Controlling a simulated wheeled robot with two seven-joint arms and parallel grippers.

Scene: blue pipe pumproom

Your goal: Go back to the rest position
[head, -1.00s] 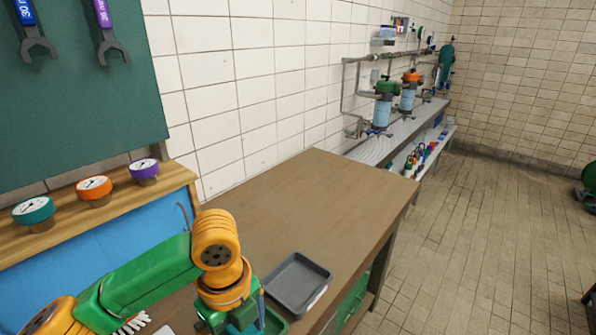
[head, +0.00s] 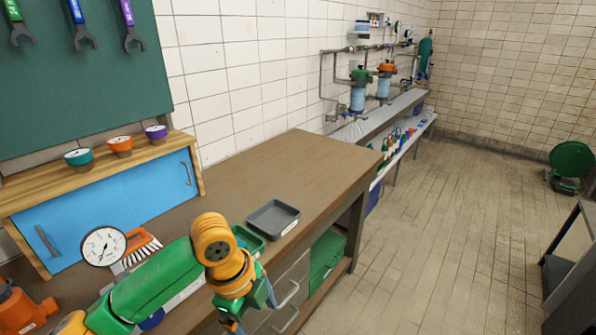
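My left arm comes in from the bottom left, green and orange, over the front of the brown workbench (head: 290,165). Its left gripper (head: 248,318) hangs at the bottom edge in front of the bench drawers. The fingers are small and partly cut off, so I cannot tell whether they are open. My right gripper is not in view.
A grey tray (head: 273,219) and a green tray (head: 248,240) sit near the bench's front edge. A white dial gauge (head: 104,246) and an orange brush (head: 140,247) lie behind my arm. The tiled floor (head: 440,220) at right is open; a dark rack (head: 572,262) stands at the far right.

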